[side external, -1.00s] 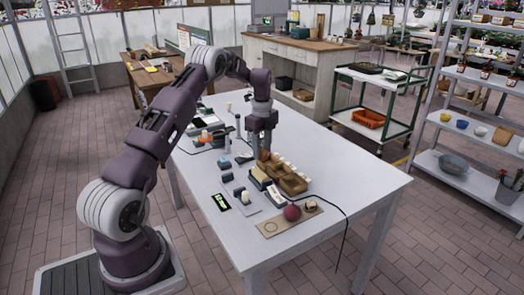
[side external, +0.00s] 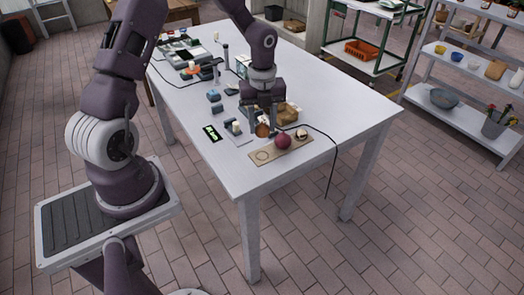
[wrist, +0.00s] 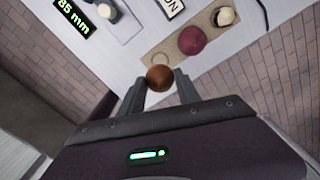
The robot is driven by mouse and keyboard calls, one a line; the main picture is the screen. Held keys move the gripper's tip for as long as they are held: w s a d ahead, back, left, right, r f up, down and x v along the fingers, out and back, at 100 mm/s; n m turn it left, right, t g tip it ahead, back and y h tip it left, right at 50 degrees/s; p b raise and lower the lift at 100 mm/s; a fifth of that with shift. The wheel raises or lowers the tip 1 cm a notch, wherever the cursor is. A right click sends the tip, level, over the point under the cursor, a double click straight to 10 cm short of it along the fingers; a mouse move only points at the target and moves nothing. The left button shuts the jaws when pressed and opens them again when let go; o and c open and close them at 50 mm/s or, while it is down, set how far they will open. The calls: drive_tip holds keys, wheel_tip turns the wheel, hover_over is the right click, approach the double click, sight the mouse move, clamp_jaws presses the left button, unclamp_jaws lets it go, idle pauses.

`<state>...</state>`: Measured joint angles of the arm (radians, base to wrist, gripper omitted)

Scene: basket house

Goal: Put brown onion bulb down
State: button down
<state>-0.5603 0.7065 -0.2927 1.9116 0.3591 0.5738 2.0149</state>
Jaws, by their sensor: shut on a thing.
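A brown onion bulb (wrist: 159,77) is held between the fingertips of my gripper (wrist: 160,88) in the wrist view. In the side view the brown onion (side external: 262,130) hangs below my gripper (side external: 262,118), close to the left part of a tan board. The tan board (side external: 270,153) lies near the table's front edge and has a drawn circle (side external: 262,156) at its left end, which is empty. A red onion (side external: 283,142) sits at the board's middle, and a pale bulb (side external: 302,133) sits at its right end.
A green-lit display (side external: 212,133) and a small stand with a white piece (side external: 236,127) are left of the board. A wooden tray (side external: 287,113) is partly hidden behind my gripper. A black cable (side external: 325,130) runs over the table's right side.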

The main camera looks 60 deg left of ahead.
wheel_tip(320, 180, down, 8)
drive_tip(key=shift+r, duration=0.1)
drive_tip(key=shift+f, duration=0.2)
drive_tip(key=c, duration=0.9)
unclamp_jaws()
drive_tip(key=shift+o, duration=0.2)
